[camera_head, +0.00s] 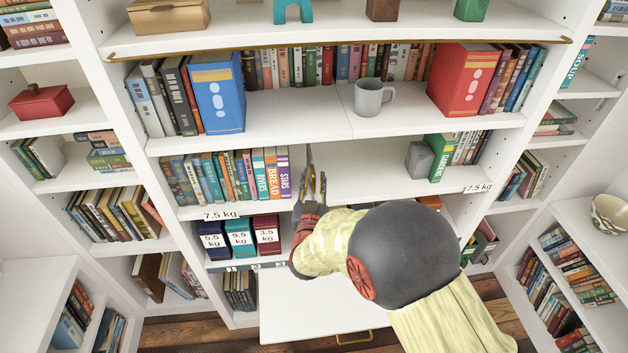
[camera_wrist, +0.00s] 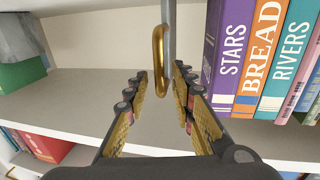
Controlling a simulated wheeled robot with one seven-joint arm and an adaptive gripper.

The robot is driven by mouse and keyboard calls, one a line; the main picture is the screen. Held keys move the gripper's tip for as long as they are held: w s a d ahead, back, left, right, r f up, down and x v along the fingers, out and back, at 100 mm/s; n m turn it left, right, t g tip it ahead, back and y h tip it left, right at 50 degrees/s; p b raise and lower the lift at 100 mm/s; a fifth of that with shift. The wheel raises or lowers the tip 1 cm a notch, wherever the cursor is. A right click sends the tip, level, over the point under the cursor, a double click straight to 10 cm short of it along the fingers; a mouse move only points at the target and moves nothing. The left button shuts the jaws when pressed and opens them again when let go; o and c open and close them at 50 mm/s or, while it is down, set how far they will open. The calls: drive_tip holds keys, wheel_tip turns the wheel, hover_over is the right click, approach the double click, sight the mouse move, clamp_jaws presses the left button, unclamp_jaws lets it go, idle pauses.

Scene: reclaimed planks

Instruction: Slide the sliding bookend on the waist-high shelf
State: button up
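The sliding bookend (camera_head: 309,155) is a thin grey upright on the waist-high shelf (camera_head: 370,186), just right of the STARS book (camera_head: 283,173). In the wrist view the bookend (camera_wrist: 168,16) carries a brass loop handle (camera_wrist: 157,60). My gripper (camera_head: 311,190) is at the shelf's front by the bookend and partly covers it. In the wrist view my gripper (camera_wrist: 160,82) is open, with its fingertips on either side of the lower handle. Clear gaps show between fingers and handle, so it grips nothing. The bookend's base cannot be made out.
Several books stand left of the bookend. To its right the shelf is bare up to a grey block (camera_head: 419,159) and a green book (camera_head: 439,157). A grey mug (camera_head: 370,98) stands on the shelf above. Weight boxes (camera_head: 239,240) sit below.

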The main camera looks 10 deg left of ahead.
drive_tip(key=c, duration=0.3)
clamp_jaws()
idle(0.6)
